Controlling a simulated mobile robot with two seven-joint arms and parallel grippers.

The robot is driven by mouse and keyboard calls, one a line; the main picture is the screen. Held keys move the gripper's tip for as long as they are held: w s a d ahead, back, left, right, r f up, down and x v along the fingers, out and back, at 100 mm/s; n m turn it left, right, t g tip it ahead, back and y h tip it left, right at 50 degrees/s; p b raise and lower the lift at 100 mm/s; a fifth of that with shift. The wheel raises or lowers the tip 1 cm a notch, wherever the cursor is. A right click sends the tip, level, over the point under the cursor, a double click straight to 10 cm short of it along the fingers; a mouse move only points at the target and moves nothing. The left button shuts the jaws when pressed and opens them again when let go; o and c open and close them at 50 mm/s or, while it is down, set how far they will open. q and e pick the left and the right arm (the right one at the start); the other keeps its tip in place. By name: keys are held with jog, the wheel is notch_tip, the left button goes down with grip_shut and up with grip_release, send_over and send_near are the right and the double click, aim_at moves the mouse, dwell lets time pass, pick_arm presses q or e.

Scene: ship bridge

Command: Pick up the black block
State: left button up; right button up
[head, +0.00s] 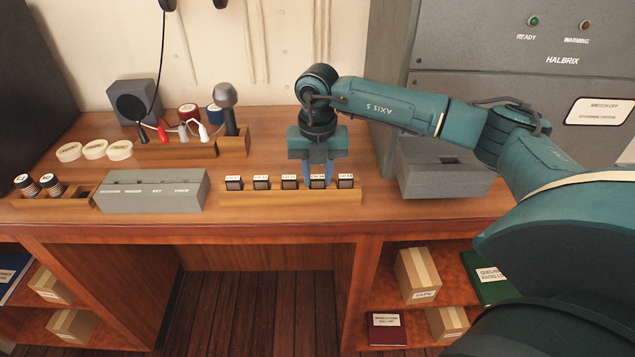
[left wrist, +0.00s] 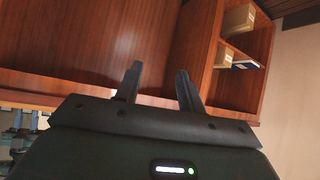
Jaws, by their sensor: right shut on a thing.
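Several small black blocks with pale labelled tops stand in a row in a long wooden rack (head: 250,197) on the desk. My right gripper (head: 318,177) points down behind the row, its blue fingers on either side of the fourth black block (head: 317,184) from the left. It is shut on that block, which sits level with its neighbours in the rack. The label text is too small to read. My left gripper (left wrist: 157,85) shows only in the left wrist view, fingers apart and empty, facing the wooden desk front.
A grey labelled box (head: 155,192) stands left of the rack. Behind are a wooden holder with coloured plugs (head: 180,150), a microphone (head: 227,100) and white rings (head: 95,149). A grey cabinet (head: 440,165) stands right. Shelves with cartons (head: 418,275) lie below.

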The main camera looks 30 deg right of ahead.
aim_at(317, 177)
jog(key=shift+r, duration=0.1)
notch_tip(317, 177, up, 10)
jog(key=b, duration=0.1)
jog(key=shift+b, duration=0.3)
